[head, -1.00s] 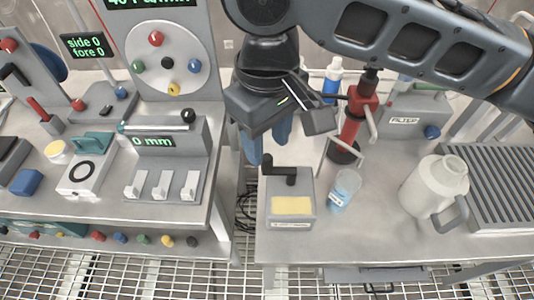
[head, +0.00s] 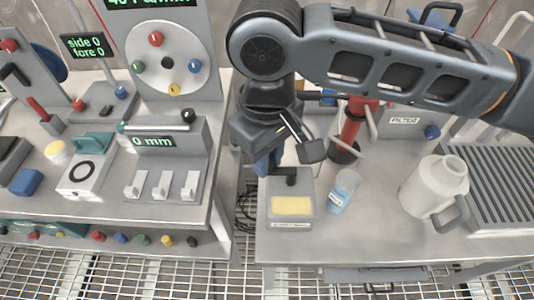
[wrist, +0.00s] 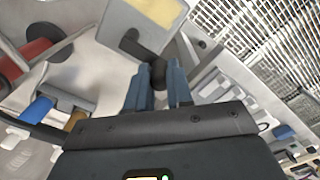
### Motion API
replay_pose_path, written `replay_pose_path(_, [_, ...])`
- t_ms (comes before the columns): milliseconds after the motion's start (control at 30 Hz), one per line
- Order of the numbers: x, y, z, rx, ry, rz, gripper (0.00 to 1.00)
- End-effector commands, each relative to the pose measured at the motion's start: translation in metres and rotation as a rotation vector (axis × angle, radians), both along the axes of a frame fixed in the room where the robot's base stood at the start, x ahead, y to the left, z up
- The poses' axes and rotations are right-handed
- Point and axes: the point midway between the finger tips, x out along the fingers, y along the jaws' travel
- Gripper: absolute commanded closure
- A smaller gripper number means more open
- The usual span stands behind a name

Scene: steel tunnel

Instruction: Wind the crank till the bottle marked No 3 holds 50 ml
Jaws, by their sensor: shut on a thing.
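The crank box (head: 292,218) is grey with a yellow panel and stands near the left front edge of the right bench. Its black crank arm (head: 290,181) sits on top; it also shows in the wrist view (wrist: 134,44). My gripper (head: 264,166) is at the crank's left end. In the wrist view my blue fingers (wrist: 160,80) are shut on the dark crank handle (wrist: 153,68). A small clear bottle (head: 342,190) with blue liquid and a white label stands right of the box. Its label and level are too small to read.
A white jug (head: 435,187) and a ribbed grey rack (head: 490,185) stand to the right. A red-and-black column (head: 351,125) stands behind the bottle. A gap separates this bench from the left bench, which carries a "0 mm" display box (head: 155,142) and white hooks (head: 162,184).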

Motion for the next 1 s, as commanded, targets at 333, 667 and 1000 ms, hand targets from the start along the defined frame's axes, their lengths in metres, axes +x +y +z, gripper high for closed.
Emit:
replay_pose_path(333, [0.0, 0.0, 0.0, 0.0, 0.0, -0.001, 1.0])
replay_pose_path(667, [0.003, 0.0, 0.003, 0.002, 0.004, -0.086, 1.0])
replay_pose_path(1000, [0.013, -0.003, 0.006, 0.002, 0.008, -0.36, 1.0])
